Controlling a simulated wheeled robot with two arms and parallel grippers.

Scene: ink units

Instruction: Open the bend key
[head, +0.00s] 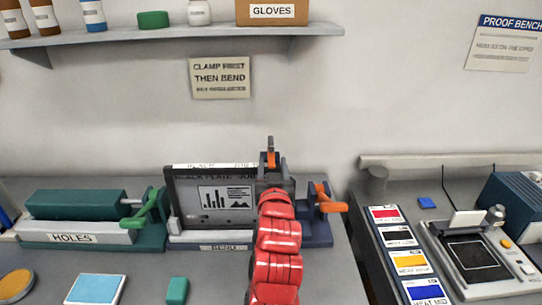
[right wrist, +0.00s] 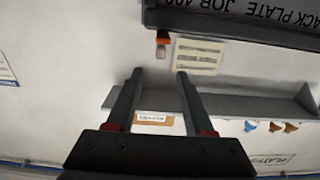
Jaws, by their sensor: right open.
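The bending station with the "BEND" label (head: 227,247) holds an upright black plate (head: 185,200). An orange piece with a grey tip (head: 270,160) stands at the plate's top edge; it also shows in the right wrist view (right wrist: 162,39). An orange lever (head: 330,204) sits on a blue block right of the plate. Neither is marked as the bend key. My right gripper (head: 272,153) is at the plate's top right; its fingers (right wrist: 159,74) are open, nothing between them. Its red arm covers the plate's lower right. My left gripper is out of view.
A green station labelled "HOLES" (head: 75,238) stands to the left. A shelf (head: 170,35) with bottles and a gloves box (head: 272,11) hangs above. Color cards (head: 410,262) and a proofing device (head: 470,255) lie right, past a gap. The front bench left of my arm is partly clear.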

